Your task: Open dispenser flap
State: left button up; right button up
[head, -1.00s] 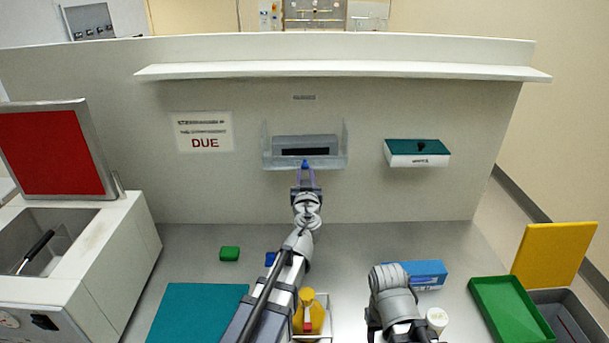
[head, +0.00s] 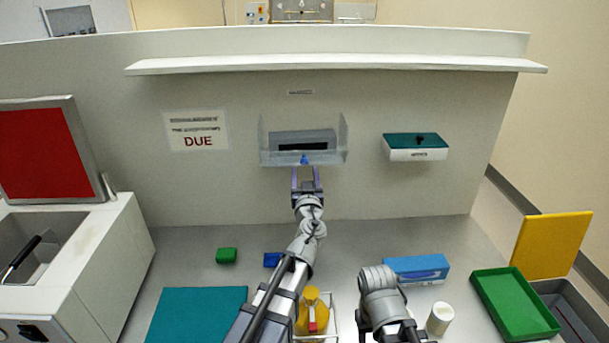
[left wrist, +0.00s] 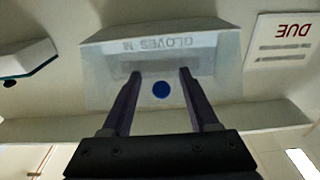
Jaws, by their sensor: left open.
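The glove dispenser (head: 303,139) is on the back panel, a pale box with a dark slot. Its clear flap (head: 276,159) has a small blue knob (head: 304,159) at its lower middle. In the left wrist view the flap (left wrist: 105,88) looks translucent, with the knob (left wrist: 161,90) centred and an upside-down "GLOVES M" label behind. My left gripper (head: 306,170) is open just below the knob. In the wrist view its fingertips (left wrist: 160,74) lie on either side of the knob, apart from it. How far the flap stands open is hard to tell. My right gripper is out of view.
A teal-lidded box (head: 415,153) is mounted to the right, and a "DUE" sign (head: 197,131) to the left. A shelf (head: 340,65) runs above. Green (head: 226,255) and blue blocks, a blue carton (head: 416,268) and a green tray (head: 515,303) are on the bench below.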

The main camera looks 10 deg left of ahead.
pick_arm(q)
jog(key=v, duration=0.7)
jog(key=shift+s+b, duration=0.4)
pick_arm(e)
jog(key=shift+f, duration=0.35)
pick_arm(q)
jog(key=shift+d, duration=0.1)
jog(key=shift+c, duration=0.2)
